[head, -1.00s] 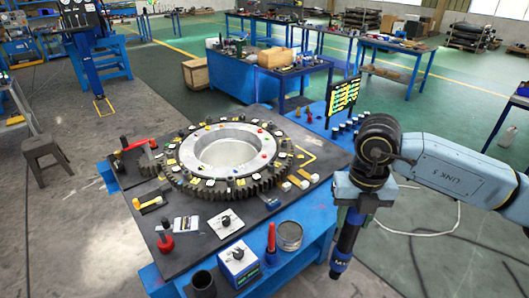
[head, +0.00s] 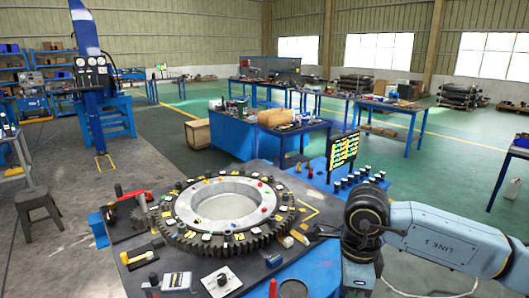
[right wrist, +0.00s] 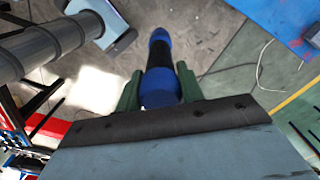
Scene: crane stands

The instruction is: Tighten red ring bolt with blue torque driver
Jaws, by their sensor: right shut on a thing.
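The large toothed gear with a pale ring (head: 180,222) lies on the dark bench top in the head view. A small red bolt head (head: 264,210) shows on the right front of the ring, among yellow, white and other coloured pieces. My right gripper (right wrist: 160,90) is shut on the blue torque driver (right wrist: 160,58), a blue and black cylinder between green fingers in the right wrist view. In the head view, my right wrist is at the bottom right of the bench, apart from the ring; the gripper and driver are cut off below. My left gripper is not in view.
A dark sign with yellow lines (head: 343,150) stands behind the bench's right side, near several dark knobs. A red-handled tool (head: 131,194) lies left of the gear. A stool (head: 38,212) stands at the left. Other blue benches stand farther back.

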